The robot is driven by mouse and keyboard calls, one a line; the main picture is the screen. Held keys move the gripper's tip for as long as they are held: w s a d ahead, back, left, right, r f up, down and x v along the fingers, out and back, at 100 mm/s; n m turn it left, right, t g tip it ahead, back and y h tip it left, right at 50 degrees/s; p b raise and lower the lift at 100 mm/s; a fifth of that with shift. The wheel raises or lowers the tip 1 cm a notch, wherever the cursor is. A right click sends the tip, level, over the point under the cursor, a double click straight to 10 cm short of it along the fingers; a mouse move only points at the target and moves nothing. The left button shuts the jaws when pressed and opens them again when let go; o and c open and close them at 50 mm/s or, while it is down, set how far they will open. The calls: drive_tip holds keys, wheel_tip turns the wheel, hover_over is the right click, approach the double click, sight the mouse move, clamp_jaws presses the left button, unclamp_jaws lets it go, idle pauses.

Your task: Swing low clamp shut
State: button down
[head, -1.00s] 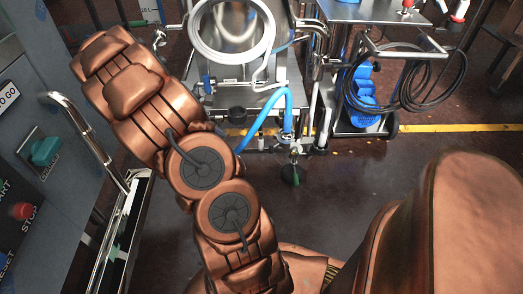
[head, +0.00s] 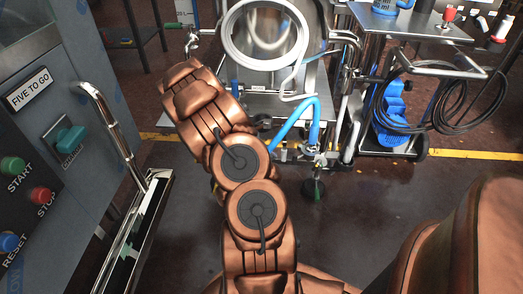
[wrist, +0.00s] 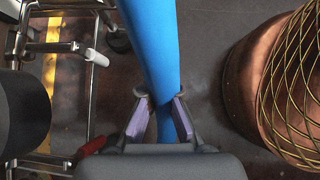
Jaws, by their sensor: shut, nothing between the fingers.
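The low clamp cannot be made out for certain in either view. The steel machine with a round vessel (head: 266,32) stands ahead, and a blue hose (head: 313,115) bends down to a metal fitting (head: 312,150) low at its front. In the wrist view, the blue hose (wrist: 152,45) runs down behind the fingertips. My gripper (wrist: 160,105), with purple finger pads, is shut with nothing held; whether it touches the hose cannot be told. In the head view my own arm hides the gripper.
A control cabinet (head: 62,75) with a chrome handle (head: 108,130) stands close at left. A steel cart (head: 408,25) with black cable coils (head: 440,100) is at right. In the wrist view, a chrome frame (wrist: 92,85) is at left. Dark floor (head: 400,195) is open at front right.

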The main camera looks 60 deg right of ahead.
drive_tip(key=shift+s+d+f+b, duration=0.25)
drive_tip(key=shift+s+d, duration=0.2)
drive_tip(key=shift+s, duration=0.35)
drive_tip(key=shift+s+d+f+b, duration=0.25)
drive_tip(key=shift+s+d, duration=0.2)
drive_tip(key=shift+s, duration=0.3)
drive_tip(key=shift+s+d+f+b, duration=0.25)
drive_tip(key=shift+s+d, duration=0.2)
drive_tip(key=shift+s, duration=0.35)
drive_tip(key=shift+s+r, duration=0.1)
